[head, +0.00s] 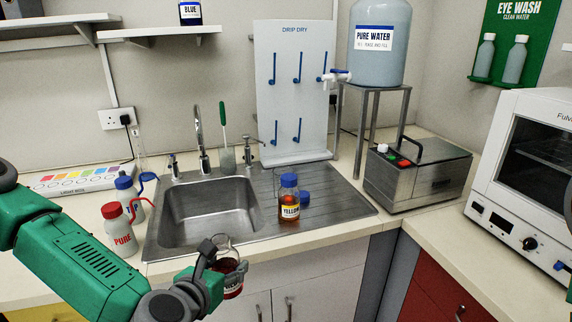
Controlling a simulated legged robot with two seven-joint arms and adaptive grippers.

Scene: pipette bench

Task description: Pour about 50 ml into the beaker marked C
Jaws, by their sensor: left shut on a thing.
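My left gripper (236,268) is shut on a clear glass vessel (231,286) with dark red liquid in it. It holds the vessel in front of the counter's front edge, below and in front of the sink. The gripper's fingers hide part of the vessel, and I cannot read its marking. A bottle labelled YELLOW (289,204), with a blue cap and orange-brown liquid, stands upright on the drainboard. I cannot make out any beaker marked C. My right gripper is not in view.
The steel sink (168,232) lies behind my left gripper. A red-capped PURE wash bottle (118,236) and a blue-capped bottle (125,187) stand left of it. A drip rack (293,90), water tank (378,55), steel bath (415,178) and white oven (510,225) stand farther right.

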